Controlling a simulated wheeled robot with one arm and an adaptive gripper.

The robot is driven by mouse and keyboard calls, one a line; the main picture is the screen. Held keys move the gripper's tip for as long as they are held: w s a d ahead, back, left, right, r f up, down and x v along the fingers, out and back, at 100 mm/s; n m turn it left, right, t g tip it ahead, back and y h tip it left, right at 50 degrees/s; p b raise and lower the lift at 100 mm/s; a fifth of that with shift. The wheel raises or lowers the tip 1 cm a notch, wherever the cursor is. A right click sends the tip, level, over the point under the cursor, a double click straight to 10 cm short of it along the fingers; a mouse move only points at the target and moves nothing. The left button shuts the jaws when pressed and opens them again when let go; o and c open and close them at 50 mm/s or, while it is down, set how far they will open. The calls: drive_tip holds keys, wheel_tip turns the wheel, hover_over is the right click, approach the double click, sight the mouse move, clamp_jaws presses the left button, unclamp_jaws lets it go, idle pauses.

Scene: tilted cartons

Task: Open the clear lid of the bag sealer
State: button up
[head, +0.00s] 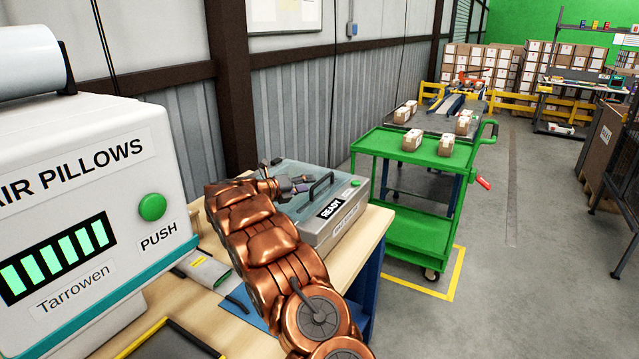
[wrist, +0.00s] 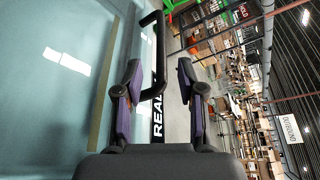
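The bag sealer (head: 338,232) is a grey box with a READY label, standing on the wooden bench. Its clear lid (head: 345,175) looks shut and has a black bar handle (head: 322,184) near the front edge. My gripper (head: 300,185) is over the lid, close to the handle. In the wrist view the fingers of my gripper (wrist: 158,80) are apart. The handle (wrist: 160,50) shows between them, nearer the left finger; I cannot tell whether they touch. The pale clear lid (wrist: 60,100) fills the left of that view.
The air pillow machine (head: 75,190) stands at the left. A green cart (head: 400,150) with small cartons is just beyond the bench (head: 372,228). A corrugated wall (head: 290,110) is behind the sealer.

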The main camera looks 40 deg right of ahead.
sight(321, 180)
drive_tip(key=shift+p+x, duration=0.9)
drive_tip(key=shift+x, duration=2.55)
drive_tip(key=shift+s, duration=0.1)
clamp_jaws()
